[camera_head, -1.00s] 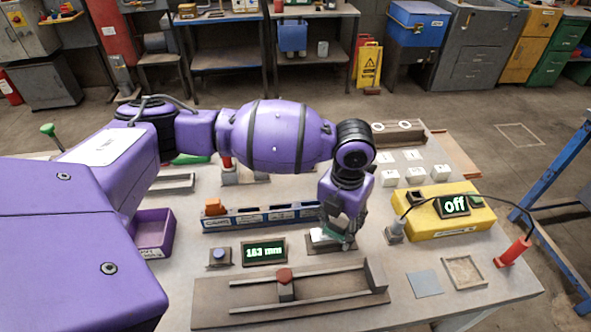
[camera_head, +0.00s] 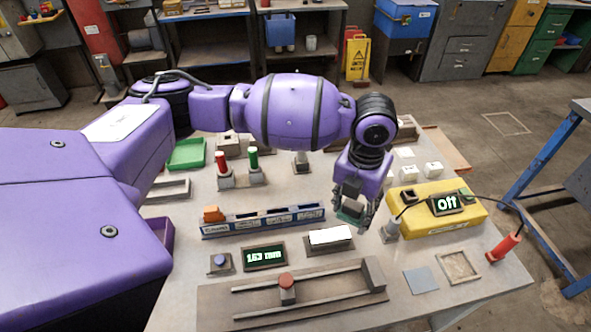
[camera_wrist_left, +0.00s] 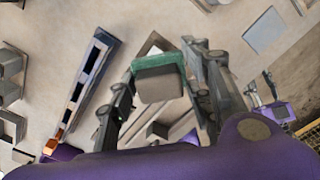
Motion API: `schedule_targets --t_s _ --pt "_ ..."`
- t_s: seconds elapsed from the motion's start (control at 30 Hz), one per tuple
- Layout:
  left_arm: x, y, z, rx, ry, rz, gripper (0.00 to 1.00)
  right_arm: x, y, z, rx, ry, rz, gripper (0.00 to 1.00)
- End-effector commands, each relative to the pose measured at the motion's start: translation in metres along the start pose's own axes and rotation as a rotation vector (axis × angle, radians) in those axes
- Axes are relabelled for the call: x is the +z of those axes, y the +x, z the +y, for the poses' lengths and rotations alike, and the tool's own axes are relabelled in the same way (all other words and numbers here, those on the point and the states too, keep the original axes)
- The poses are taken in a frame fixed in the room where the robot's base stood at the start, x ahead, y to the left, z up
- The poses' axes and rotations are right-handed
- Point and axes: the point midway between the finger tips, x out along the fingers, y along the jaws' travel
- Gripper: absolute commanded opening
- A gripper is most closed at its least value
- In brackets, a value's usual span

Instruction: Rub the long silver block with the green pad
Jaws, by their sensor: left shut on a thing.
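The green pad (camera_head: 349,214) is held in my left gripper (camera_head: 354,222), whose fingers are shut on it. In the left wrist view the pad (camera_wrist_left: 160,62) shows a green band and a grey-brown face between the two fingers. A long, bright, almost white block (camera_head: 331,236) lies on a dark base at the middle front of the table; I take it for the silver block. The pad is above and to the right of this block in the head view, apart from it. In the wrist view the pad hides most of the area behind it.
A rail fixture with a red knob (camera_head: 287,281) lies in front, and a "163 mm" display (camera_head: 264,257) stands left of the block. A blue rack (camera_head: 262,220) is behind. A yellow box reading "off" (camera_head: 438,211) and a cabled grey plug (camera_head: 390,231) are close right.

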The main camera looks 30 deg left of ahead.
Motion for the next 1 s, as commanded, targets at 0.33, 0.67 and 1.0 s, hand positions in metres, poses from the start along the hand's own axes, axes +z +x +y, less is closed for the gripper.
schedule_targets --t_s 0.33,0.67,1.0 --pt "0.001 -0.018 -0.008 0.0 -0.006 0.001 0.22 0.003 -0.001 0.0 0.001 0.005 -0.003 0.4" --pt "0.001 -0.018 -0.008 0.0 -0.006 0.001 0.22 0.0 -0.001 0.005 0.01 0.005 0.003 0.4" --pt "0.001 -0.018 -0.008 0.0 -0.007 0.002 0.22 0.0 -0.001 0.003 0.007 0.004 0.004 0.4"
